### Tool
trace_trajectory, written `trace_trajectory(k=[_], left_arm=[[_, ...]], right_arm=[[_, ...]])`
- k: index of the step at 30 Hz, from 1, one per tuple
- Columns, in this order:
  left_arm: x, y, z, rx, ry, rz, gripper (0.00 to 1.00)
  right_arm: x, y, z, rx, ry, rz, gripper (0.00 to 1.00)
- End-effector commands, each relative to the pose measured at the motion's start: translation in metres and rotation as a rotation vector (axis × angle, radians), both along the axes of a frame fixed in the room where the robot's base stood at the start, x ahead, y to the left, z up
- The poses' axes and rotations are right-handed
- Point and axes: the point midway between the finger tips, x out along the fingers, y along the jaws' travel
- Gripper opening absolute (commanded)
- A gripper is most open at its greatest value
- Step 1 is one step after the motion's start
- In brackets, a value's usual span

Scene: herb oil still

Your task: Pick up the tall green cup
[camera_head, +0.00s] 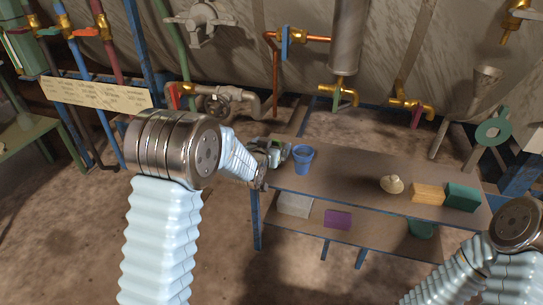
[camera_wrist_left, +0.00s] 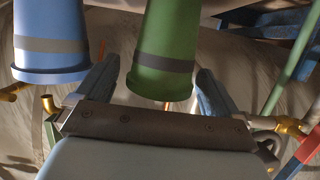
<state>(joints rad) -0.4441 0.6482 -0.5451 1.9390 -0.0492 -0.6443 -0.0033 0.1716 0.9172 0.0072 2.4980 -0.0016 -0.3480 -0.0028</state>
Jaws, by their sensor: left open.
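The green cup (camera_wrist_left: 168,50) has a grey band and sits between the two spread fingers of my left gripper (camera_wrist_left: 155,88) in the left wrist view. The fingers are open; I cannot tell whether either touches the cup. In the head view my left gripper (camera_head: 274,156) is at the left end of the table, and the green cup (camera_head: 285,147) shows only in part behind it. A blue cup (camera_head: 303,161) stands close on the right of it; it also shows in the left wrist view (camera_wrist_left: 50,38). My right gripper is out of view.
The table (camera_head: 345,178) also holds a pale rounded object (camera_head: 391,184), an orange block (camera_head: 428,193) and a teal block (camera_head: 462,197) to the right. Its lower shelf carries a grey box (camera_head: 295,204) and a purple block (camera_head: 338,218). Pipes and valves line the back.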

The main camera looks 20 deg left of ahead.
Motion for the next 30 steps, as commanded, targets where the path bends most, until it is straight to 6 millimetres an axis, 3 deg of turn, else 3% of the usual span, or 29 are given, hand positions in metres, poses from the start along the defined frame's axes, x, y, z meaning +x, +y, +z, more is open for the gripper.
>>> trace_trajectory(k=[7, 18, 30], left_arm=[[0.002, 0.000, -0.001, -0.001, 0.000, 0.000, 0.95], [0.002, 0.000, -0.001, -0.001, 0.000, 0.000, 0.38], [0.002, 0.000, 0.011, -0.001, -0.003, 0.000, 0.37]], right_arm=[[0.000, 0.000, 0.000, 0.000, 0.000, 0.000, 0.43], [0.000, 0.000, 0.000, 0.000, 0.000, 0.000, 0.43], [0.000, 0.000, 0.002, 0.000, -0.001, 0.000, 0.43]])
